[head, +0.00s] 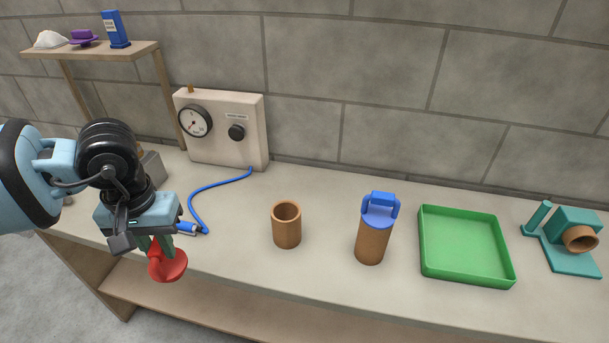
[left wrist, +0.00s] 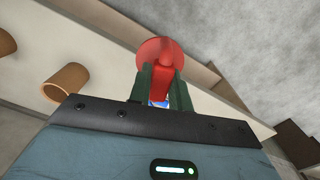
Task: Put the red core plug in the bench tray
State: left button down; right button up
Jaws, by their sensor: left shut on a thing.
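The red core plug (head: 170,266) is in my left gripper (head: 160,246), at the left part of the bench near its front edge. The gripper is shut on the plug's stem, and the round red disc hangs below the fingers. In the left wrist view the plug (left wrist: 158,56) shows between the two green fingers (left wrist: 160,90). The green bench tray (head: 465,245) lies at the right of the bench and is empty. The left gripper is far to the left of it. My right gripper is not in view.
An open brown cylinder (head: 287,226) and a brown cylinder with a blue handled cap (head: 376,228) stand between gripper and tray. A gauge box (head: 222,130) with a blue hose (head: 205,188) stands behind. A teal fixture (head: 570,240) holds a brown cylinder at the far right.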

aim_at(478, 249)
jog(key=k, duration=0.5)
jog(key=k+z, duration=0.25)
jog(key=i+z, duration=0.1)
jog(key=z, duration=2)
jog(key=i+j, duration=0.1)
jog(key=j, duration=0.3)
jog(key=i+j, duration=0.1)
jog(key=j, duration=0.7)
jog(key=i+j, duration=0.15)
jog(key=j, duration=0.3)
